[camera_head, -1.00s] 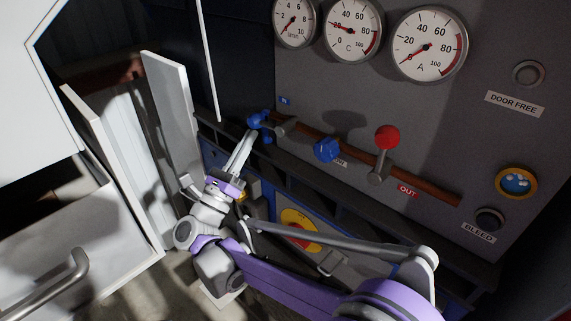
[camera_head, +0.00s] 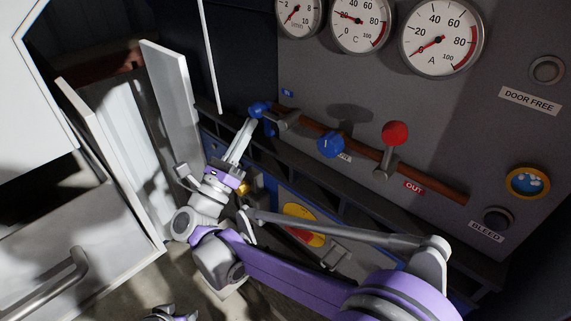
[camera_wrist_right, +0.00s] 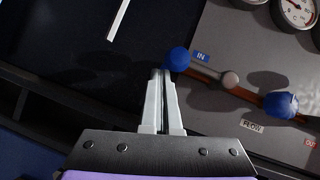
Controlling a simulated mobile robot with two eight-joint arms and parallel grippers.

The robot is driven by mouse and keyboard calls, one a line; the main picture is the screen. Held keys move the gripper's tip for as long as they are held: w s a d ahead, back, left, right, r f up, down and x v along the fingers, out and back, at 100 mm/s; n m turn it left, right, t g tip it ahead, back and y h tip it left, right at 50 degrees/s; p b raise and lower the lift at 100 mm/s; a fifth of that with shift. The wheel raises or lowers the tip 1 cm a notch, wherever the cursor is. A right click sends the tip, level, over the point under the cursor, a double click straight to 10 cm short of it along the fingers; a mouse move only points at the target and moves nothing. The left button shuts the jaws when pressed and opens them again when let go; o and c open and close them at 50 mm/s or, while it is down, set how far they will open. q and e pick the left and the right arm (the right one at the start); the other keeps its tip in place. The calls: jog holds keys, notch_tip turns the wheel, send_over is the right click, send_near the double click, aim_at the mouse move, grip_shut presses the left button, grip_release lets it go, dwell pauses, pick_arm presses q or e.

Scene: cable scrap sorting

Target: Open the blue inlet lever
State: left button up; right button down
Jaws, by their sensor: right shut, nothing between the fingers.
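The blue inlet lever (camera_head: 260,109) has a round blue knob and a short grey arm on the left end of the brown pipe. In the right wrist view its knob (camera_wrist_right: 179,60) is left of the blue IN label (camera_wrist_right: 201,56), with the arm running right to a round hub. My right gripper (camera_head: 250,124) is shut and empty. Its fingertips (camera_wrist_right: 162,74) are at the knob's lower left side, close to it; whether they touch is unclear. At the head view's bottom edge, a small grey and purple part is probably my left gripper (camera_head: 171,314), mostly cut off.
Another blue knob (camera_head: 330,144) and a red-knobbed lever (camera_head: 394,134) by the OUT label stand further right along the pipe. Gauges (camera_head: 441,38) are above. A dark ledge runs below. White open door panels (camera_head: 172,105) stand left of my right arm.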

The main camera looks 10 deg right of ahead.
pick_arm(q)
jog(key=f+b, duration=0.1)
jog(key=s+f+b, duration=0.1)
jog(key=f, duration=0.1)
jog(key=shift+s, duration=0.2)
pick_arm(e)
jog(key=v, duration=0.7)
jog(key=shift+s+a, duration=0.15)
jog(key=shift+f, duration=0.1)
jog(key=w+r+n+t+y, duration=0.1)
jog(key=w+n+t+y, duration=0.15)
jog(key=n+y, duration=0.6)
jog(key=w+r+n+t+y, duration=0.1)
jog(key=r+n+t+y, duration=0.15)
jog(key=n+y, duration=0.6)
pick_arm(q)
jog(key=shift+s+r, duration=0.1)
pick_arm(e)
jog(key=s+d+f+n+g, duration=0.6)
jog(key=s+d+f+n, duration=0.1)
jog(key=f, duration=0.3)
jog(key=s+d+f+n+g, duration=0.6)
jog(key=s+f+n, duration=0.2)
jog(key=f, duration=0.3)
jog(key=s+d+f+n+g+h, duration=0.1)
jog(key=s+d+f+n+g, duration=0.4)
jog(key=s+f, duration=0.5)
jog(key=shift+d+f+n+g, duration=0.25)
jog(key=shift+d+n+g, duration=0.15)
jog(key=shift+d+n, duration=1.1)
